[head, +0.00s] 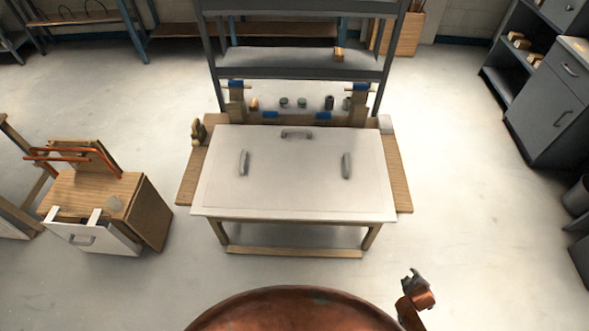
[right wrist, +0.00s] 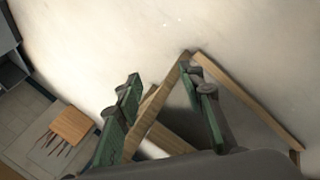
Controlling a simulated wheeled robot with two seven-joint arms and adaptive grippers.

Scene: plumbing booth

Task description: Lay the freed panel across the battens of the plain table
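A white panel (head: 295,185) with three grey handles lies flat on a wooden table (head: 400,185) in the middle of the head view. The table's wood shows at both sides, and the panel's front edge covers its front. No battens are visible under the panel. My right gripper (head: 411,275) is in front of the table at the lower right, apart from the panel. The right wrist view shows its green-padded fingers (right wrist: 167,103) spread apart with nothing visibly held. My left gripper is in neither view.
A grey shelf rack (head: 300,65) stands behind the table. Wooden posts with blue parts (head: 359,100) and small items line the table's back. Grey cabinets (head: 545,110) stand at right. Floor between is clear.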

